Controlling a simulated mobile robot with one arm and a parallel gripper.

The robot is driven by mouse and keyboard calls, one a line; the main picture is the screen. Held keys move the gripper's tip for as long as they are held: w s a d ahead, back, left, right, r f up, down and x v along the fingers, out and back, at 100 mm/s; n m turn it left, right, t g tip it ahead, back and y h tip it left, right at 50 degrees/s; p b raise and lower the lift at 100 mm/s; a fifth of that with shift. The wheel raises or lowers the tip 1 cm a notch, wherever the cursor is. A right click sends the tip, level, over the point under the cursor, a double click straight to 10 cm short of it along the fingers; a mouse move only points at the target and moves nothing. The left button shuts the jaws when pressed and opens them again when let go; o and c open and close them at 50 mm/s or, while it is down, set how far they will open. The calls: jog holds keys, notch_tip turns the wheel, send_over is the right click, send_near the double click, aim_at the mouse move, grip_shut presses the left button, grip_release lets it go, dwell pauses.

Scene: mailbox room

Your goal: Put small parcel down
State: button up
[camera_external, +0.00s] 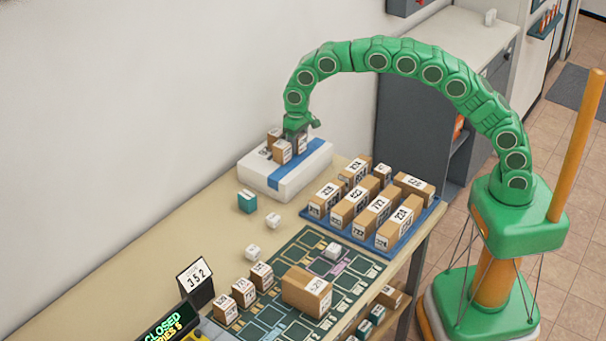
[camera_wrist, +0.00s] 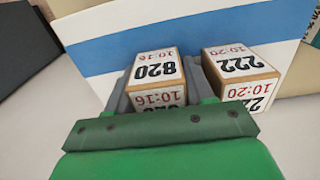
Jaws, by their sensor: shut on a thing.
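My gripper (camera_external: 297,130) hangs over a white box with a blue stripe (camera_external: 262,182) at the back of the table. In the wrist view my gripper (camera_wrist: 163,82) is shut on a small brown parcel with a white label reading 820 10:16 (camera_wrist: 157,70), between its two grey fingers. A second small parcel labelled 222 10:20 (camera_wrist: 240,72) is just right of the right finger. In the external view small parcels (camera_external: 281,152) cluster on the white box under the gripper. I cannot tell whether the held parcel touches the box top.
A blue tray (camera_external: 392,250) with several brown parcels stands to the right. A teal cube (camera_external: 247,201) and white cubes (camera_external: 253,251) lie in front of the box. A dark green mat (camera_external: 268,321) holds a larger parcel (camera_external: 307,291). The wall is close behind.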

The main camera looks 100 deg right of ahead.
jog(key=o, duration=0.8)
jog(key=shift+f, duration=0.1)
